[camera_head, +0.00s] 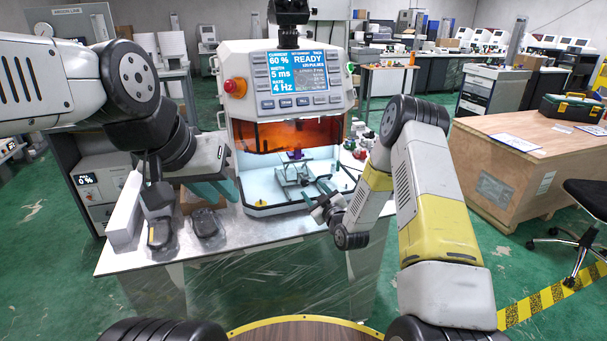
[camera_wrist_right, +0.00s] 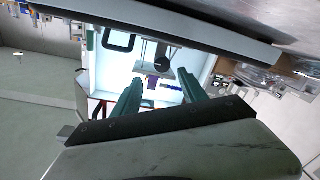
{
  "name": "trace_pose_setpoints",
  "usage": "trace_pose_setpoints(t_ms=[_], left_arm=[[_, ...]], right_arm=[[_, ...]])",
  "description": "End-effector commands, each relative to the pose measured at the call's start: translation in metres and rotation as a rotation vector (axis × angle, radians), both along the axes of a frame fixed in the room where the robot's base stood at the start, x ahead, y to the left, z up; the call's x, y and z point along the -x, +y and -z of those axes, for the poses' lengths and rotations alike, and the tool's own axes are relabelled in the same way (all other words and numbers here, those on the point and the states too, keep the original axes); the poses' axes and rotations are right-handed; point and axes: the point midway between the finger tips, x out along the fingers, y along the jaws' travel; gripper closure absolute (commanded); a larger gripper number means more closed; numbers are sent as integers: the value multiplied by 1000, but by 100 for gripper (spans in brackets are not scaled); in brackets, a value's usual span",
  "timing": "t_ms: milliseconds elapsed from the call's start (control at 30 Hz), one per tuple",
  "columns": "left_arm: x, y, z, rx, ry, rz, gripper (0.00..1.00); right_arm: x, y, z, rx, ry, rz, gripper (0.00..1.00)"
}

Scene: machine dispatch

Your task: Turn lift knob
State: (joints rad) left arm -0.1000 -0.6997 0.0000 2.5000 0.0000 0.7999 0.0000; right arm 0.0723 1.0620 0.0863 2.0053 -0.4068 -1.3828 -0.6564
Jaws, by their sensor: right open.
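A small lift with crossed metal legs (camera_head: 293,172) stands inside the white open-fronted chamber of the machine (camera_head: 282,100). A small purple object (camera_head: 297,154) is on top of it. In the right wrist view a round black knob (camera_wrist_right: 163,63) shows in front of the lift, between and beyond my fingers. My right gripper (camera_head: 327,188) is at the chamber's front right opening; its teal fingers (camera_wrist_right: 160,92) are apart and empty, not touching the knob. My left gripper (camera_head: 212,190) is left of the chamber, with its teal fingers apart.
The orange shield (camera_head: 290,134) hangs above the chamber opening, and the chamber walls stand close on both sides. Dark handheld devices (camera_head: 207,226) lie on the table (camera_head: 255,228) at the left. Several small knobbed items (camera_head: 357,140) stand right of the machine.

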Motion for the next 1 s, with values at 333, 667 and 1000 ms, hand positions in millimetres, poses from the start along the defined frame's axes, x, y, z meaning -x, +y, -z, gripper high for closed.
trace_pose_setpoints(t_ms=[333, 667, 1000], left_arm=[[0, 0, 0, 0, 0, 0, 76], [0, 0, 0, 0, 0, 0, 76], [0, 0, 0, 0, 0, 0, 76]], right_arm=[[-21, 12, 9, -10, -32, 0, 50], [-63, 30, 10, -10, -29, 0, 50], [-69, 32, 10, -9, -27, 0, 50]])
